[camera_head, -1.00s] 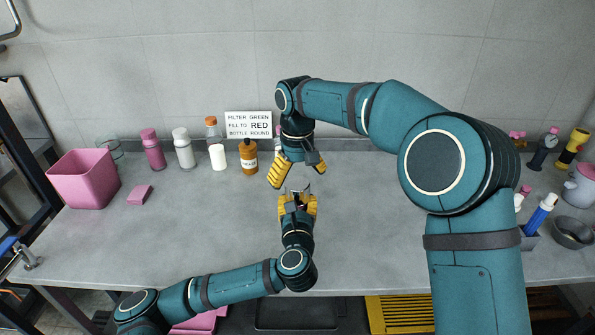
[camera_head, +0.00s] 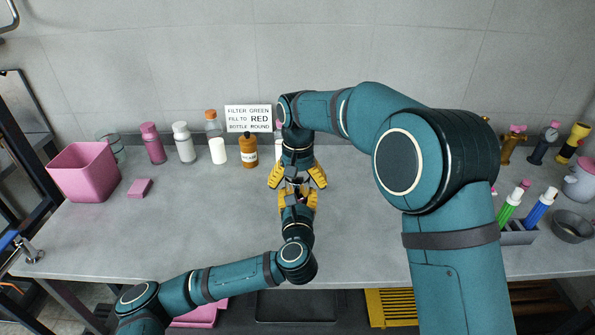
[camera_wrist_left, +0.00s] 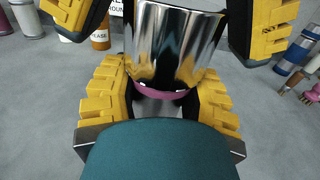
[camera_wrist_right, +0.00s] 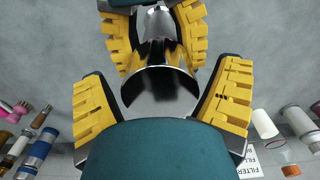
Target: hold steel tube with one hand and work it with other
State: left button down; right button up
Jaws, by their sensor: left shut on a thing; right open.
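The shiny steel tube shows in the left wrist view (camera_wrist_left: 172,45) with a pink band (camera_wrist_left: 163,91) at its near end. My left gripper (camera_head: 297,197) is shut on that end. In the right wrist view the tube (camera_wrist_right: 157,75) points its open end toward my right gripper. My right gripper (camera_head: 297,182) is open, directly beyond the left one, with its yellow fingers on either side of the tube's free end. A gap shows between these fingers and the tube. In the head view the grippers mostly hide the tube.
A sign (camera_head: 248,118) stands against the wall behind an amber bottle (camera_head: 249,155) and several other bottles. A pink bin (camera_head: 85,175) and pink sponge (camera_head: 140,187) are at left. The bench's front middle (camera_head: 215,225) is clear.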

jog(key=shift+f, duration=0.45)
jog(key=c, duration=1.2)
jog(key=n, duration=0.3)
jog(key=shift+r, duration=0.1)
jog(key=shift+r, duration=0.3)
jog(key=shift+r, duration=0.8)
